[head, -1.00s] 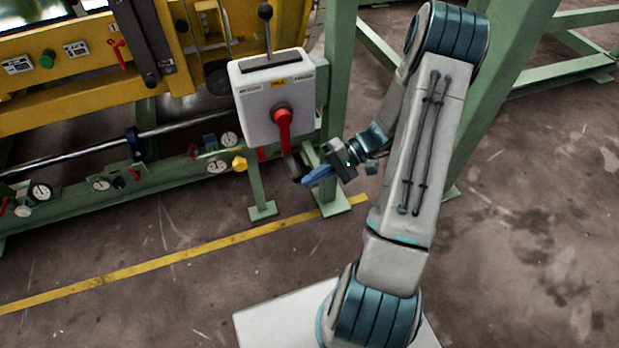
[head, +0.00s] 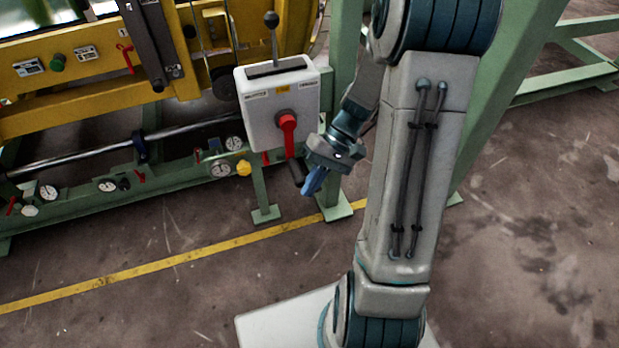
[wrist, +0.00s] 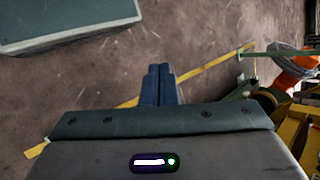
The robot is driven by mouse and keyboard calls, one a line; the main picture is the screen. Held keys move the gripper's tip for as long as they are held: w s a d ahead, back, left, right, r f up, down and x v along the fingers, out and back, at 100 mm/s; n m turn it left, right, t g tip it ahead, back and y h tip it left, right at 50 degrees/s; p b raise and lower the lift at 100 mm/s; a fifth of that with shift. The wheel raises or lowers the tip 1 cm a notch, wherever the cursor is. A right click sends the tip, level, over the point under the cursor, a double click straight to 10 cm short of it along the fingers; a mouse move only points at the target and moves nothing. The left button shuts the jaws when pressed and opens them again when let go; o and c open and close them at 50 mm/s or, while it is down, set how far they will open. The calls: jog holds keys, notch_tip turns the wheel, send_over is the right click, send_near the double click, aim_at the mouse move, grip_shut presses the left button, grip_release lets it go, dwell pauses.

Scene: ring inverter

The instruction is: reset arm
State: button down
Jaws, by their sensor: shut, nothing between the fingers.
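My gripper (head: 313,180) is at the middle of the head view, just right of and below the white control box. Its blue fingers are together with nothing between them and point down. In the wrist view the shut fingers (wrist: 158,85) stand over the floor and the yellow line. My arm rises from my base, bends at the top of the head view and reaches back down to the gripper. The gripper appears apart from the box, though its depth gap to the black crank end (head: 296,172) is hard to tell.
The white control box (head: 262,125) has a red handle (head: 288,135) and a black-knobbed lever (head: 271,20) on top. Green posts (head: 345,100) and a yellow machine (head: 90,95) with gauges stand behind and left. Floor (head: 140,310) in front and at right is open.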

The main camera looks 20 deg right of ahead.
jog(key=shift+r, duration=0.1)
jog(key=s+r+t+h+p, duration=0.2)
jog(key=r+p, duration=0.7)
jog(key=r, duration=0.4)
jog(key=s+r+t+h+p, duration=0.2)
jog(key=r+h+p, duration=0.1)
jog(key=r+p, duration=0.6)
jog(key=s+a+r+t+h+p, duration=0.1)
jog(key=s+r+t+h+p, duration=0.1)
jog(key=r+p, duration=0.7)
notch_tip(320, 180, up, 9)
jog(key=shift+s+f+n+h, duration=0.1)
jog(key=shift+s+n+h, duration=0.2)
jog(key=shift+s+n, duration=0.15)
